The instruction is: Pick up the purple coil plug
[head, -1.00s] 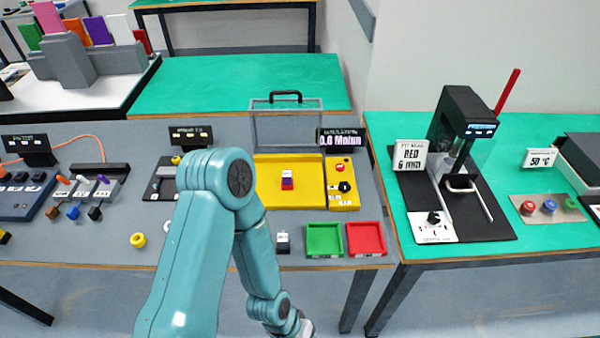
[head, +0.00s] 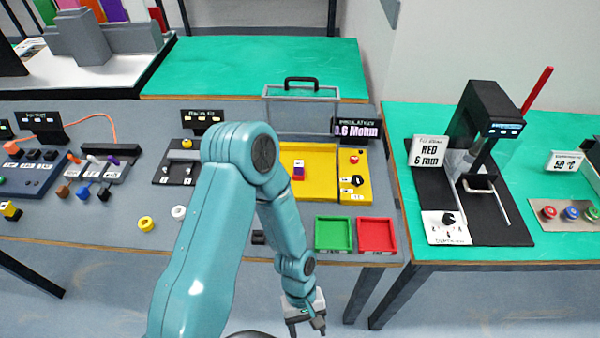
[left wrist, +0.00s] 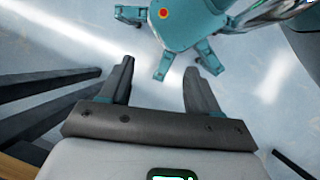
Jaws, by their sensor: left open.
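A small purple plug (head: 112,161), likely the purple coil plug, sits at the right end of a row with an orange and a white one on a grey rack (head: 122,176) at the left of the grey table. My left gripper (head: 306,327) hangs low in front of the table, far right of the plug. It is open and empty, with its two fingers (left wrist: 158,72) apart above the floor in the left wrist view. The plug does not show in that view. My right gripper is not in view.
Brown (head: 62,191), blue (head: 82,193) and black (head: 103,192) pieces stick out at the rack's front. A yellow ring (head: 146,223) and a white ring (head: 179,212) lie right of it. Green (head: 317,234) and red (head: 393,235) trays stand at the front edge.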

